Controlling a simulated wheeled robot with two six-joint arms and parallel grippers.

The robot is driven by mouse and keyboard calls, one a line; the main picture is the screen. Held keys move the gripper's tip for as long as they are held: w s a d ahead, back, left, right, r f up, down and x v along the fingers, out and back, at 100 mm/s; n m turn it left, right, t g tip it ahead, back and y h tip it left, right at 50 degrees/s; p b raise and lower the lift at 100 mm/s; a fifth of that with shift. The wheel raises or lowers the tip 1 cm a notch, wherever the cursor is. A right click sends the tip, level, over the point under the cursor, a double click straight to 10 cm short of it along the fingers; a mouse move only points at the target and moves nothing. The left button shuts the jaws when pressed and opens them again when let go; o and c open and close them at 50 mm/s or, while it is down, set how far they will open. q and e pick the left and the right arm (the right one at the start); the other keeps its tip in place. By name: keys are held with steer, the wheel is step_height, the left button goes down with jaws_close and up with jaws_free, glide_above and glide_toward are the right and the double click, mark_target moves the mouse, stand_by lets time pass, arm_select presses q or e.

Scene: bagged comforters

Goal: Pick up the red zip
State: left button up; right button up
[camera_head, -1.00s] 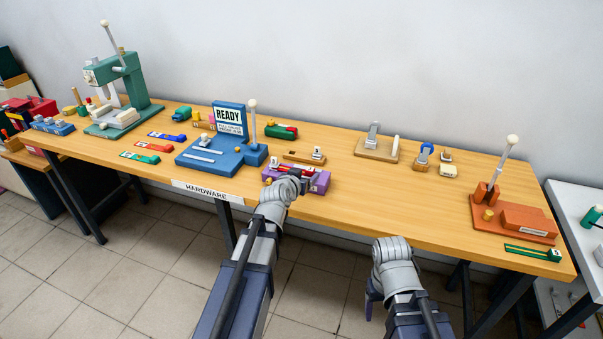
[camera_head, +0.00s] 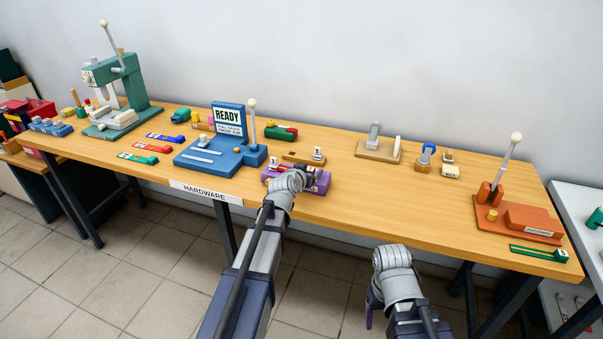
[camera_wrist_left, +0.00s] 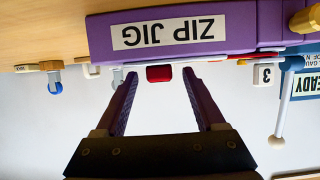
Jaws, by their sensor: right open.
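A flat red zip (camera_head: 145,147) lies on the table between a blue strip and a green strip, left of the blue READY stand. Another red piece (camera_wrist_left: 159,74) shows at the purple zip jig (camera_wrist_left: 240,25) in the left wrist view; I cannot tell if it is part of a zip. My left gripper (camera_wrist_left: 159,78) is open, its purple fingers apart on either side of that red piece. In the head view my left gripper (camera_head: 308,170) is at the purple zip jig (camera_head: 318,184), partly hidden by its wrist. My right gripper (camera_head: 371,305) hangs open in front of the table edge.
The blue READY stand (camera_head: 196,160) with a lever is left of the jig. A tan block (camera_head: 303,159) lies behind the jig. An orange lever base (camera_head: 525,222) and a green strip (camera_head: 538,254) are at the right end.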

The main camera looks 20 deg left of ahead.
arm_select(q)
jaws_close()
stand_by(0.3)
steer(key=shift+r, duration=0.15)
stand_by(0.7)
steer(key=shift+d, duration=0.5)
steer(key=shift+d, duration=0.3)
